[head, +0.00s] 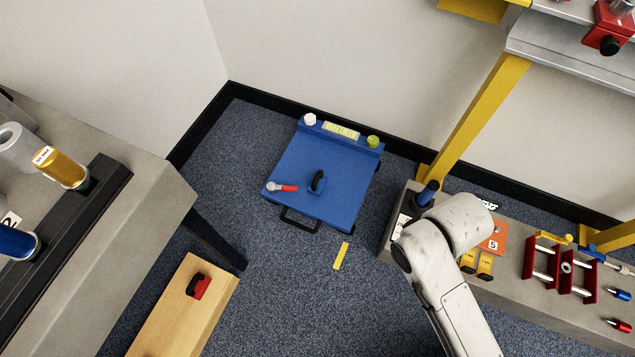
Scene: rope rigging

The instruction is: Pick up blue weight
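A small dark blue block with a black handle on top, which looks like the blue weight (317,183), sits on the blue platform (346,200) on the floor. It stands near the middle of the platform top, with nothing touching it from above. My grey-white arm rises from the bottom edge at right and bends over the right bench, to the right of the platform. The end of the arm is not visible, so my gripper's fingers and what they hold cannot be seen.
A red-handled tool (285,188) lies beside the weight. A red weight (199,287) sits on a wooden box (160,322). The right bench (510,285) holds a blue cylinder (428,192) and red racks (540,260). A yellow post (475,122) stands behind. Carpet around the platform is mostly clear.

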